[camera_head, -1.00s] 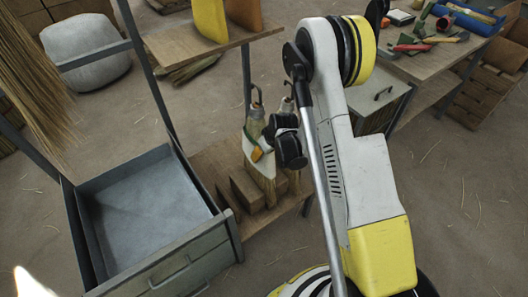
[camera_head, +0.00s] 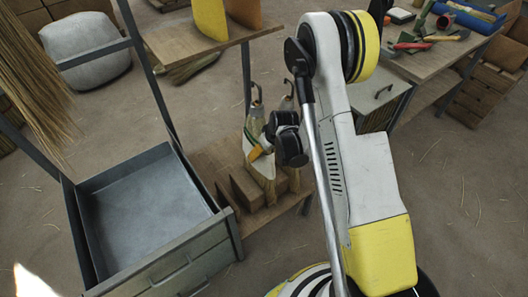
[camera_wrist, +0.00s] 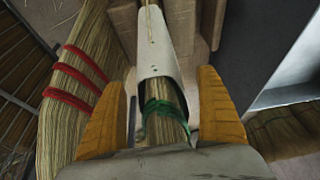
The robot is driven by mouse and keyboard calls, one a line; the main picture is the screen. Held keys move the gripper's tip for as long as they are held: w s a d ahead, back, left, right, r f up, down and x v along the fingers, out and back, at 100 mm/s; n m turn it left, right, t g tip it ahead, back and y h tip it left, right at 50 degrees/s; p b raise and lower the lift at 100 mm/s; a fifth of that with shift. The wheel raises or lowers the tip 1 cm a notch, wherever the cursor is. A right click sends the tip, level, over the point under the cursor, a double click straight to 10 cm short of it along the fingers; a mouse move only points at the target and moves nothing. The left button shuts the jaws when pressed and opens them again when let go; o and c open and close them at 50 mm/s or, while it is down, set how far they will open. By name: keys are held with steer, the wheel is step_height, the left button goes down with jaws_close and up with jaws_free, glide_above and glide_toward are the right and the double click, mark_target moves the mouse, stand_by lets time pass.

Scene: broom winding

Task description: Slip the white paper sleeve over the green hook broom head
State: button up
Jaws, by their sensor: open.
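In the wrist view the white paper sleeve (camera_wrist: 158,60) surrounds part of a straw broom head with a green binding (camera_wrist: 167,115). The binding and straw show at the sleeve's near opening; a thin straw shaft sticks out of its far end. My gripper (camera_wrist: 160,80) is open, with one orange finger on each side of the sleeve and visible gaps between. In the head view the white sleeve (camera_head: 263,170) is below the hooks, and my gripper (camera_head: 258,149) is in front of it. My wrist hides part of the broom there.
A second broom head with red bindings (camera_wrist: 78,85) stands close left of my gripper in the wrist view. An open, empty grey drawer (camera_head: 150,205) is at left in the head view. Wooden blocks (camera_head: 245,187) lie on the low shelf. A tool-covered bench (camera_head: 430,60) stands at upper right.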

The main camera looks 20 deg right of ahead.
steer(key=v, duration=1.1)
steer(key=shift+s+r, duration=0.1)
steer(key=shift+s, duration=0.05)
steer(key=shift+r, duration=0.1)
steer(key=s+a+r+m+t, duration=0.1)
steer(key=s+r, duration=0.3)
steer(key=r, duration=0.4)
steer(key=s+a+r+m, duration=0.1)
steer(key=s+r, duration=0.2)
steer(key=r, duration=0.5)
steer(key=s+r+t, duration=0.1)
steer(key=s+r, duration=0.2)
steer(key=s, duration=0.4)
steer(key=s+r+m+t+h, duration=0.1)
steer(key=s+r, duration=0.2)
steer(key=s, duration=0.4)
steer(key=shift+s+a+r+m, duration=0.25)
steer(key=shift+a+r+m, duration=0.05)
steer(key=shift+a+r, duration=0.1)
